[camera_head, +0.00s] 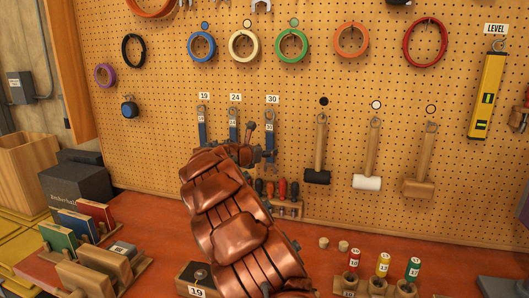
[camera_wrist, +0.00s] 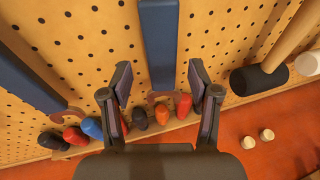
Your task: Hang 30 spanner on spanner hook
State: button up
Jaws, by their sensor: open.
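The 30 spanner (camera_head: 271,122) is a blue spanner upright against the pegboard, below the label 30 (camera_head: 272,99). Its top is at the spanner hook position; the hook itself is too small to make out. My gripper (camera_head: 261,141) is open at its lower part and hides some of it. In the wrist view, the blue handle of the 30 spanner (camera_wrist: 160,45) lies between the spread fingers of my gripper (camera_wrist: 160,78). Gaps show on both sides, and its open jaw end points down.
The 24 spanner (camera_head: 234,124) and 19 spanner (camera_head: 202,125) hang to the left. A black-headed mallet (camera_head: 317,152) hangs to the right. A rack of screwdrivers (camera_head: 289,208) stands below on the red bench (camera_head: 330,228). Coloured rings hang above.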

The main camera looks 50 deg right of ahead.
jog(key=shift+a, duration=0.1)
jog(key=v, duration=1.1)
jog(key=shift+a, duration=0.4)
jog(key=shift+s+r, duration=0.1)
jog(key=s+a+f+m+g+y, duration=0.25)
jog(key=s+a+m, duration=0.35)
jog(key=s, duration=0.3)
jog(key=s+a+f+m+g+y, duration=0.1)
jog(key=s+a+f+m+y, duration=0.35)
jog(key=s, duration=0.45)
jog(key=s+a+f+m+g+y, duration=0.1)
jog(key=s+a+f+m+y, duration=0.3)
jog(key=s+a, duration=0.6)
jog(key=s+a+f+m+y, duration=0.4)
jog(key=s+a, duration=0.7)
jog(key=a, duration=0.8)
notch_tip(320, 180, down, 4)
jog(key=shift+s+r+m+g, duration=0.2)
jog(key=shift+m+g, duration=0.15)
jog(key=shift+m, duration=0.6)
jog(key=shift+d, duration=0.1)
